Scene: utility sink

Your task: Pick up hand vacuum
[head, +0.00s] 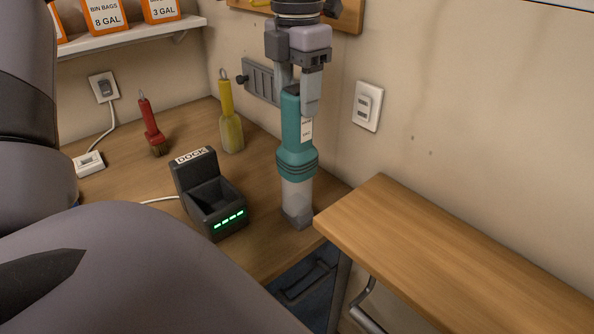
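The hand vacuum (296,148) has a teal body, a small white label and a pale grey nozzle pointing down. It is upright near the right end of the wooden counter. Whether its nozzle touches the counter is hard to tell. My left gripper (298,92) comes down from above, with one finger on each side of the vacuum's upper part, and appears shut on it. The finger in front hides part of the teal body. My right gripper is not in view.
A black dock (211,196) with green lights stands left of the vacuum. A red brush (151,122) and a yellow-handled brush (229,120) are behind it. A raised wooden board (450,255) lies close on the right. A shelf (135,38) holds orange boxes.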

